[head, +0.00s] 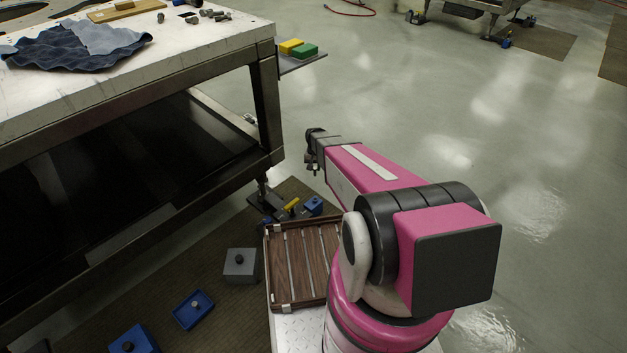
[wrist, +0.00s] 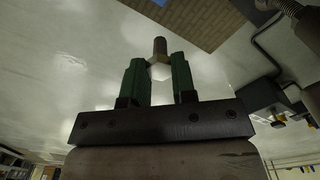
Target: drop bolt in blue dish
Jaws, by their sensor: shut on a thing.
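My gripper (wrist: 160,85) has green fingers shut on a bolt (wrist: 159,50) in the wrist view. The bolt has a pale hex head between the fingertips and a brown shank standing out beyond them. In the head view my gripper (head: 312,160) is dark and small, out past the table's near right corner, and the bolt cannot be made out there.
A white-topped table (head: 190,55) with a blue cloth (head: 75,45) and several loose parts fills the left. A grey block (head: 240,270) and a blue block (head: 143,343) sit on the mat. A slatted wooden tray (head: 277,270) is beside my arm. Open floor lies right.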

